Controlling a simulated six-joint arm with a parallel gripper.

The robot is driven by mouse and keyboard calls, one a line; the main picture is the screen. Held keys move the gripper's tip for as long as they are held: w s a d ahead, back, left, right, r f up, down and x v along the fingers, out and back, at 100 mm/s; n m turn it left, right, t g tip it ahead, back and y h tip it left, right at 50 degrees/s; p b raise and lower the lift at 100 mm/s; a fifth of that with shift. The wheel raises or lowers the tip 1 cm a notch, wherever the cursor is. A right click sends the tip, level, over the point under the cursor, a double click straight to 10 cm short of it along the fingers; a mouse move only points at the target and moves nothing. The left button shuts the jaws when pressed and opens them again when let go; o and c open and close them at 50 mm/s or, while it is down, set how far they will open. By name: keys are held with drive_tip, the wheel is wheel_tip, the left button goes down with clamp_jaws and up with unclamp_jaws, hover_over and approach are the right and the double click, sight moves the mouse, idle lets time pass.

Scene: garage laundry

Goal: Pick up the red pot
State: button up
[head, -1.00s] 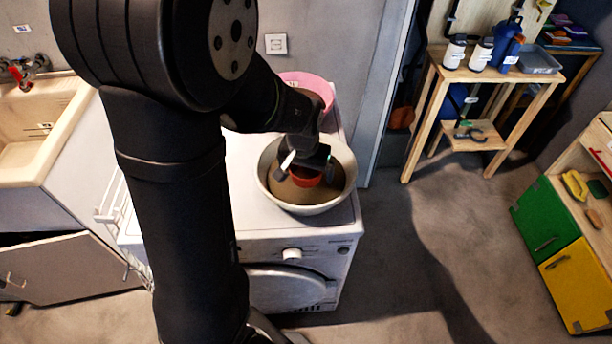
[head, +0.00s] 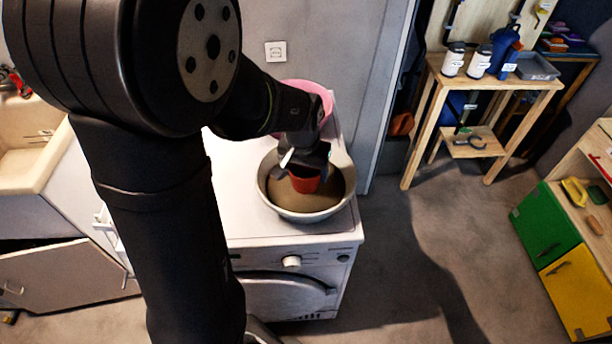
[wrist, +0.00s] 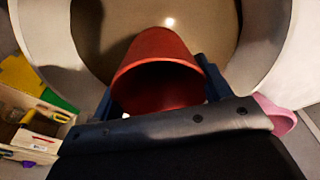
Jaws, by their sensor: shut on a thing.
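The red pot (head: 305,183) is small and looks like a flowerpot. My gripper (head: 304,176) is shut on it and holds it over the white basin (head: 312,214) on the washing machine. In the wrist view the red pot (wrist: 160,72) sits between the two fingers, its open mouth facing the camera. The basin's brown inside (wrist: 110,30) shows behind it. I cannot tell from the wrist view how far the pot is above the basin floor.
A pink tub (head: 318,92) stands behind the basin on the washing machine (head: 290,240). A sink (head: 30,140) is at the left. A wooden shelf stand (head: 490,80) with bottles is at the right back, and green and yellow cabinets (head: 560,270) are at the far right. Open floor lies between.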

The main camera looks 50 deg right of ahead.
drive_tip(key=s+a+r, duration=0.1)
drive_tip(key=s+r, duration=0.7)
drive_tip(key=s, duration=0.4)
drive_tip(key=w+d+r+n, duration=0.1)
drive_tip(key=w+d+n, duration=0.2)
drive_tip(key=w, duration=1.3)
drive_tip(key=w+d+n, duration=0.3)
drive_tip(key=w, duration=1.3)
drive_tip(key=w+a+f+n, duration=0.1)
drive_tip(key=w+a, duration=0.3)
drive_tip(key=w, duration=0.4)
drive_tip(key=w+a+f+n, duration=0.1)
drive_tip(key=w+a+f, duration=0.3)
drive_tip(key=w, duration=0.5)
drive_tip(key=w+a+f+n+t+y, duration=0.1)
drive_tip(key=w+a+f, duration=0.2)
drive_tip(key=w, duration=0.6)
drive_tip(key=shift+w+a+f, duration=0.1)
drive_tip(key=shift+w+a, duration=0.15)
drive_tip(key=shift+a, duration=0.3)
drive_tip(key=shift+w+a+f, duration=0.1)
drive_tip(key=shift+w, duration=0.05)
drive_tip(key=shift+f, duration=1.95)
drive_tip(key=shift+f, duration=0.1)
